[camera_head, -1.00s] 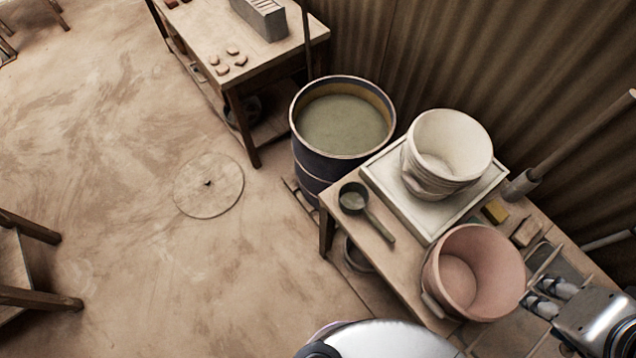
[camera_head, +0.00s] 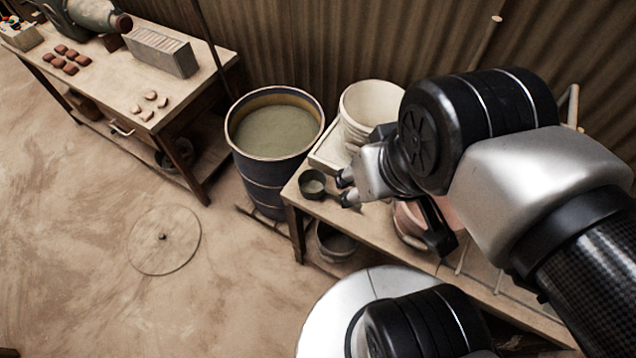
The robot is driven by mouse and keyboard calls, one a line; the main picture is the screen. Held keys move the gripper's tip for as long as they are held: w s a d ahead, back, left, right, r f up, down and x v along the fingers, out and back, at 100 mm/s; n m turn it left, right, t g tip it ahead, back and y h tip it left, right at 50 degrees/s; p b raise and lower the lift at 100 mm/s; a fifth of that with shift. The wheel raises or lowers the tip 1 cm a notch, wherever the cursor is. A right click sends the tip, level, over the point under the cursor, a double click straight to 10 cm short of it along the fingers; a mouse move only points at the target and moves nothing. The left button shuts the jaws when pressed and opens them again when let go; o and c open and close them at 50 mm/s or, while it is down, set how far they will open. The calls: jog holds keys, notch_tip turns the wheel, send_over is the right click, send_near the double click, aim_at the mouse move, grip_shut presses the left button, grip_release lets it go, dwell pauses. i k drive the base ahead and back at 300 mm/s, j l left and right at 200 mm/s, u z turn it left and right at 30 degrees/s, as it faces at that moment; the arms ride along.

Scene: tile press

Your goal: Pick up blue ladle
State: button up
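The ladle (camera_head: 312,184) lies on the near left corner of the wooden bench. It looks dark grey-green rather than clearly blue, with a round cup at the left. Its handle runs right towards my gripper and is partly hidden by it. My gripper (camera_head: 346,189) is above the bench, just right of the cup, with its two fingertips apart. The fingertips are close to the handle, but I cannot tell whether they touch it or sit on both sides of it.
A pink bucket (camera_head: 408,222) is mostly hidden by my arm. A drum of greenish liquid (camera_head: 262,172) stands left of the bench (camera_head: 298,201). Another table (camera_head: 200,87) is at upper left.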

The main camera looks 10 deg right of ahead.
aim_at(311, 183)
jog(key=i+j+z, duration=0.15)
jog(key=j+z, duration=0.25)
jog(key=i+j+z, duration=0.1)
jog(key=j+z, duration=0.45)
jog(key=z, duration=0.2)
jog(key=j+z, duration=0.35)
